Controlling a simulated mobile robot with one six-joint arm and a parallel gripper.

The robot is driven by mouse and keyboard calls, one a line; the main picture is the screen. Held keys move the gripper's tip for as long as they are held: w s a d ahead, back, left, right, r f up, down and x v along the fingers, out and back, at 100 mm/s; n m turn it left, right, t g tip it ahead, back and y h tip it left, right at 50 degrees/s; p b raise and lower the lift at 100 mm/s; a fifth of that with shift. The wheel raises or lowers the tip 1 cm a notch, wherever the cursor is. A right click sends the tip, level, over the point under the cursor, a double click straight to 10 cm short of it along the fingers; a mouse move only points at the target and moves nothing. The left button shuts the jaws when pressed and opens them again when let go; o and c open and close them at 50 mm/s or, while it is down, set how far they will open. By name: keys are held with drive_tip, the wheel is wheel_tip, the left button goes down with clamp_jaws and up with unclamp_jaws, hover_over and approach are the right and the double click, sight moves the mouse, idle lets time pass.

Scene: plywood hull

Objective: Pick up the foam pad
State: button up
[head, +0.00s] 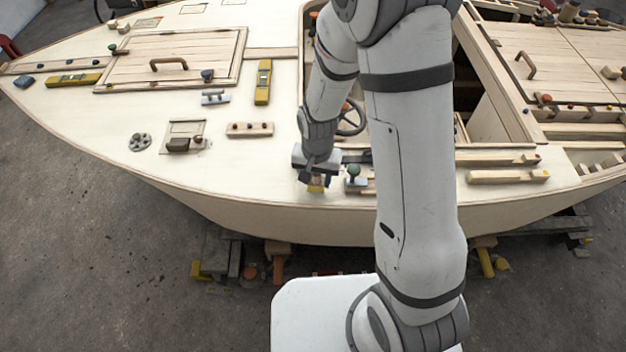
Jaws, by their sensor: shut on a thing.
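My gripper (316,182) is low at the near edge of the hull's deck, pointing down. It is shut on a small yellow piece (316,189) that shows just below the fingers. The piece is mostly hidden by the gripper, and I cannot tell for sure that it is the foam pad. I also cannot tell whether it touches the deck. No other thing in view is clearly a foam pad.
A green-topped knob (353,171) stands close to the right of my gripper. A wooden strip with pegs (250,129), a yellow level (263,82) and a grey cleat (215,97) lie to the left. A steering wheel (351,118) is behind. The left deck is partly clear.

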drive_tip(key=shift+s+r, duration=0.1)
drive_tip(key=shift+r, duration=0.85)
drive_tip(key=s+b, duration=1.6)
drive_tip(key=s, duration=0.1)
drive_tip(key=shift+s+a+b, duration=0.3)
drive_tip(key=shift+s+b, duration=0.05)
drive_tip(key=shift+s, duration=0.05)
drive_tip(key=o, duration=0.4)
drive_tip(key=c, duration=0.3)
